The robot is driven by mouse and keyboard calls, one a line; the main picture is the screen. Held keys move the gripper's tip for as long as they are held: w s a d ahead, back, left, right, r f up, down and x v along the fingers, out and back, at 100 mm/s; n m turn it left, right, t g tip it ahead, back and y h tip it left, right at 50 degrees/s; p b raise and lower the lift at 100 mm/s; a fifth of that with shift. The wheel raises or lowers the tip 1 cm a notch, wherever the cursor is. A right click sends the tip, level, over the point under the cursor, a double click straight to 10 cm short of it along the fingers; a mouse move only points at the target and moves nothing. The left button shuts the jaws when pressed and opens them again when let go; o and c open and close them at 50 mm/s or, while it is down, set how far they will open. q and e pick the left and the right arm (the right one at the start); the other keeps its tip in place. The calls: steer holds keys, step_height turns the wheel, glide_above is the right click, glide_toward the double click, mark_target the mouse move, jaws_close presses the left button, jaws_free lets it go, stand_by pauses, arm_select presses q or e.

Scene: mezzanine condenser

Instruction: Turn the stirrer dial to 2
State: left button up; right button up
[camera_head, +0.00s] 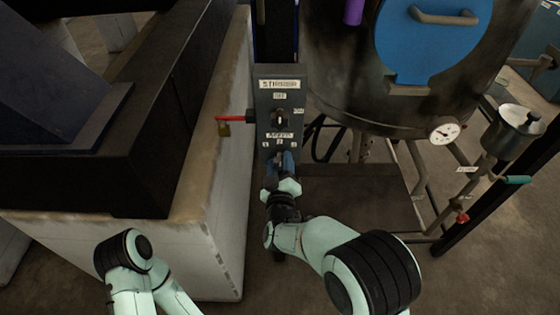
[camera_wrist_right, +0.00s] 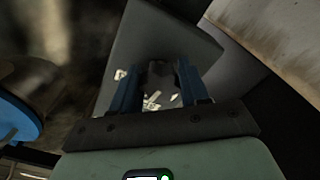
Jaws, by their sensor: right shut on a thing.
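The dark stirrer box (camera_head: 265,100) stands upright left of the tank, with a "STIRRER" label at its top. An "OFF"/"ON" switch (camera_head: 280,118) sits mid-panel. Below it are a "SPEED" label and small number tags. My right gripper (camera_head: 284,158) is at the panel's lower part, just under these tags, and covers the dial in the head view. In the right wrist view, its two blue fingers (camera_wrist_right: 159,85) are on either side of the dark dial (camera_wrist_right: 160,76), shut on it. The number that the dial points to cannot be read. My left gripper is out of view.
A red handle (camera_head: 230,119) with a padlock sticks out left of the box. A pale block wall (camera_head: 215,170) is close on the left. The tank (camera_head: 345,75) with a blue disc and gauge (camera_head: 443,131) stands right. A dark platform (camera_head: 360,195) lies below.

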steer(key=shift+d+f+n, duration=0.15)
steer(key=shift+f+n, duration=0.15)
steer(key=shift+n, duration=0.3)
steer(key=o, duration=0.9)
steer(key=shift+o, duration=0.7)
steer(key=shift+r, duration=0.15)
steer(key=shift+s, duration=0.1)
steer(key=s+b, duration=0.1)
steer(key=s, duration=1.2)
steer(key=shift+s, duration=0.15)
